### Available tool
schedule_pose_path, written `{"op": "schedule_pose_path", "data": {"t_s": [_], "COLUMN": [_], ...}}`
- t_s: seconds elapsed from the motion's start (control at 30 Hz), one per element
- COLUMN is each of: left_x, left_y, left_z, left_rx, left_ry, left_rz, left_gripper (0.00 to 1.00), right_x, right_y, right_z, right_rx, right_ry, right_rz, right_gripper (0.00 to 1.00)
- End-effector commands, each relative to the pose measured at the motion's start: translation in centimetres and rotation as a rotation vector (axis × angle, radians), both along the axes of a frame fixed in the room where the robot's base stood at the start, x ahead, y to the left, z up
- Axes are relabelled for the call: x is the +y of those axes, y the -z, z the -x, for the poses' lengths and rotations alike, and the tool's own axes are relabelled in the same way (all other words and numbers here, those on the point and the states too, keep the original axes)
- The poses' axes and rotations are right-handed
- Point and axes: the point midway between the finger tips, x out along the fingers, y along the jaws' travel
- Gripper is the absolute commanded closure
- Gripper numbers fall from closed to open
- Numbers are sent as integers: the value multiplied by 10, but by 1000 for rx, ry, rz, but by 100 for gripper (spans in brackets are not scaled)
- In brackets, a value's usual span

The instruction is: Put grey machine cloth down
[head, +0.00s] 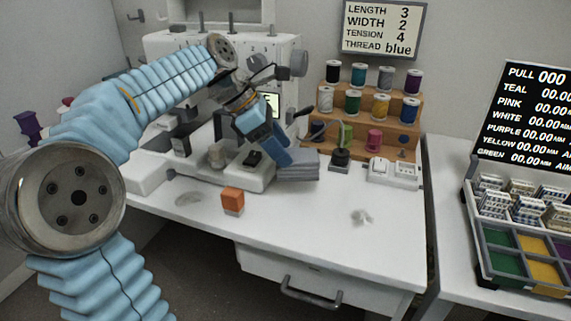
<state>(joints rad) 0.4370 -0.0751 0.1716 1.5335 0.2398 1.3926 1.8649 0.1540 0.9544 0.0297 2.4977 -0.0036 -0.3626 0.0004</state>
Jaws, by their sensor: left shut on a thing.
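The grey machine cloth (300,168) looks like a small folded stack at the right end of the sewing machine's base. My left gripper (282,155) reaches down from the upper left and is shut on the cloth's left side. The fingers hide part of the cloth. I cannot tell whether the cloth touches the table or is held just above it. My right gripper is not in view.
The white sewing machine (165,48) stands behind my left arm. A wooden thread rack (385,132) stands at the back right. The table's front middle is mostly clear.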

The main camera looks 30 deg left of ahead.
Motion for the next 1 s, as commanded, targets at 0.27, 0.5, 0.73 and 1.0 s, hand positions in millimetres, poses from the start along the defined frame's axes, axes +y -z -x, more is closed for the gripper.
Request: {"op": "schedule_pose_path", "data": {"t_s": [0.27,0.5,0.73,1.0], "left_x": [-4,-4,-4,-4], "left_y": [20,49,49,49], "left_z": [-16,-14,-14,-14], "left_rx": [0,-1,-1,-1], "left_ry": [1,0,0,0], "left_rz": [0,-1,-1,-1], "left_gripper": [71,71,71,14], "right_x": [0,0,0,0], "right_y": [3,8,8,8], "right_z": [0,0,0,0], "right_rx": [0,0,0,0], "right_ry": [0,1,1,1], "right_rz": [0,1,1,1], "right_gripper": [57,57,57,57]}}
